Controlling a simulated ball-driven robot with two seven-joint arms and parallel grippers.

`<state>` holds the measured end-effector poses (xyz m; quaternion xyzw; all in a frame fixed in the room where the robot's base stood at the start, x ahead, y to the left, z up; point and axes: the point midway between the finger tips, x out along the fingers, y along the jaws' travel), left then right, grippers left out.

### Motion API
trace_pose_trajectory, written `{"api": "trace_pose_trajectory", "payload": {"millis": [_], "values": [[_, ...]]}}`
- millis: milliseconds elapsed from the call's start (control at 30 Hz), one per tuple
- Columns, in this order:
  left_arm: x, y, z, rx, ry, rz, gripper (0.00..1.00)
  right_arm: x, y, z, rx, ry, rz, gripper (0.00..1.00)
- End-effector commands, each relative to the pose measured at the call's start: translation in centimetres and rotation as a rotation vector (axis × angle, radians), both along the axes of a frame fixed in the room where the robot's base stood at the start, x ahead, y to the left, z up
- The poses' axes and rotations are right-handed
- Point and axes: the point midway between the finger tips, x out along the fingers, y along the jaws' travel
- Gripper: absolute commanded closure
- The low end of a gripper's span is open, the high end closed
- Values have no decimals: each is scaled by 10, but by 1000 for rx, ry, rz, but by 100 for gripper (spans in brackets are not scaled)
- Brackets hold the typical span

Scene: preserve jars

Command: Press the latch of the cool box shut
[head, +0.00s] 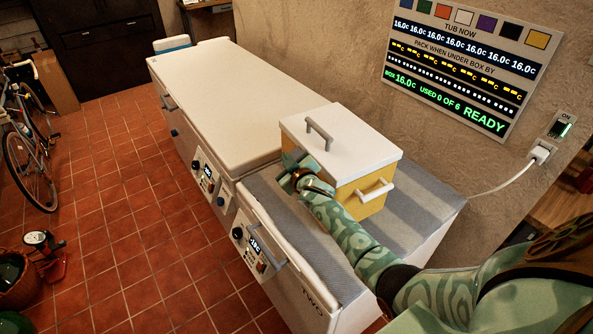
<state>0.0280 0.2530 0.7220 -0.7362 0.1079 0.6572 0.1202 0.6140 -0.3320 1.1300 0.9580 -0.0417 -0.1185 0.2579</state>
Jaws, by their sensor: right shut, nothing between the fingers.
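The cool box (365,192) is yellow with a white lid (345,140), and the lid lies closed on it. It stands on the grey striped top of a white chest unit. My right arm reaches in from the lower right, and my right gripper (290,172) is at the box's front left side, shut and empty. The gripper and wrist cover that side, so the latch is hidden and I cannot tell whether the fingers touch it. My left gripper is not in view.
A long white chest freezer (240,95) stands behind to the left. The unit under the box (420,225) has a front handle and display. A wall panel (465,65) reads "READY". A white cable (510,183) runs to a wall socket. Tiled floor at left is mostly clear; a bicycle (28,150) stands there.

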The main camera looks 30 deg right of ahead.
Motion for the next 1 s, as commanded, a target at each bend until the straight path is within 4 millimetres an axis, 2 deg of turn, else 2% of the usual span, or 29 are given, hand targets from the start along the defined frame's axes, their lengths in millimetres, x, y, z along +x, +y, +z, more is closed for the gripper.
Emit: {"api": "trace_pose_trajectory", "payload": {"millis": [33,167,500,600,1000], "values": [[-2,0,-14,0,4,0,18,2,2,-11,-44,2,-1,100],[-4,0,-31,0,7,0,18,5,2,-17,-167,3,-2,100],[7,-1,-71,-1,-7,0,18,4,0,-37,-483,11,-4,100],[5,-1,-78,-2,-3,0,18,4,-2,-41,-546,11,-3,100],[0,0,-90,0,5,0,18,4,-8,-50,-540,11,-3,100]]}}
